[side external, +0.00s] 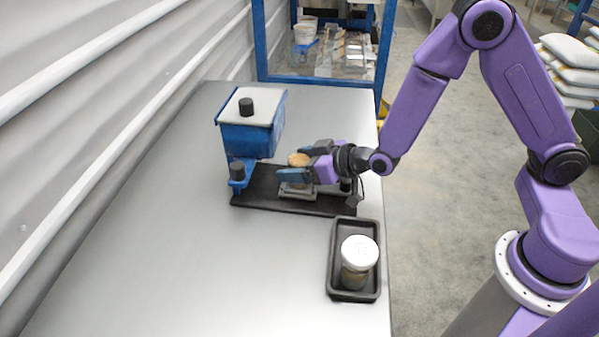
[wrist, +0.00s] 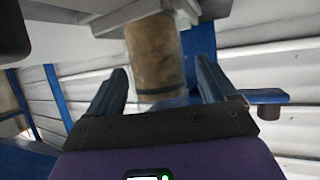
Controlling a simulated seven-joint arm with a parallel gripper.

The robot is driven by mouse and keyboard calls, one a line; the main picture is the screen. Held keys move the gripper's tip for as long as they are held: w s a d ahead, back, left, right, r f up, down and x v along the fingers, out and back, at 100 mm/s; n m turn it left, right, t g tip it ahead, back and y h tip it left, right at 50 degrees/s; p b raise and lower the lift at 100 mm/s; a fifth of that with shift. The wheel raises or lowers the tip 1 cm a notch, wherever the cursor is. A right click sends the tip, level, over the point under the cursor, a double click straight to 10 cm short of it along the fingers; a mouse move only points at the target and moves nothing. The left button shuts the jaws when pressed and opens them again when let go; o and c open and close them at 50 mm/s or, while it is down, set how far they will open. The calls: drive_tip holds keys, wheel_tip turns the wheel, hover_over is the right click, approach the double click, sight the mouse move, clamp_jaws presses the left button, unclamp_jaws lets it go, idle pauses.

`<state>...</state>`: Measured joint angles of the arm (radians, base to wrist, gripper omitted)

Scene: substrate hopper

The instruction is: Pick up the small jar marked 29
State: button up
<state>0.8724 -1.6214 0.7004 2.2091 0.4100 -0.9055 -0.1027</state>
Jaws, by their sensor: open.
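A small jar (side external: 298,159) with a tan top stands at the grey plate on the black base, mostly hidden by my gripper in the side view. In the wrist view a jar (wrist: 155,50) with brown contents and a dark band stands between my fingers. My gripper (side external: 295,166) is open around it, one finger on each side, with a gap visible in the wrist view (wrist: 160,72). Another jar (side external: 359,262) with a white lid stands upright in the black tray (side external: 333,286). No number is readable on either jar.
A blue hopper (side external: 252,138) with a pale lid and black knob stands over the left of the black base (side external: 262,190). A corrugated wall (side external: 90,110) runs along the left. The metal table (side external: 190,265) is clear at the front left.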

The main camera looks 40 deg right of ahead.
drive_tip(key=c, duration=1.3)
drive_tip(key=shift+r, duration=0.1)
